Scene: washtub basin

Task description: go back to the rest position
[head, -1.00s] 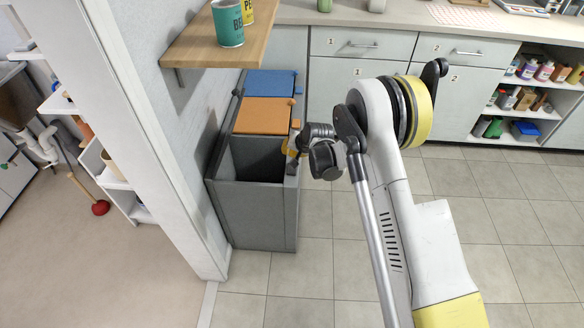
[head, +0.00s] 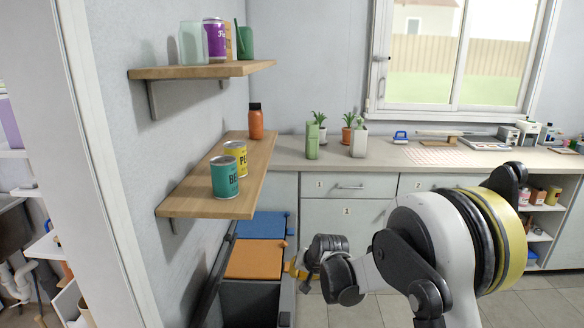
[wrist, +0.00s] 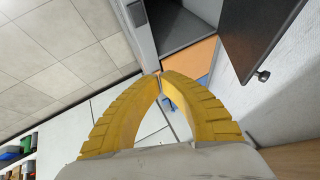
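My gripper (head: 292,269) is at the lower middle of the head view, just right of the orange bin lid, with little of its fingers showing. In the wrist view its two yellow fingers (wrist: 160,74) curve together and meet at the tips, with nothing between them. My arm reaches in from the lower right, bent and extended forward, over the floor beside the grey bin unit (head: 250,293).
The bin unit has an orange lid (head: 256,259), a blue lid (head: 262,225) and an open front compartment; its dark raised lid (wrist: 258,35) shows in the wrist view. A wooden shelf (head: 190,203) with cans overhangs at left. A counter (head: 400,160) stands behind. Floor is clear at right.

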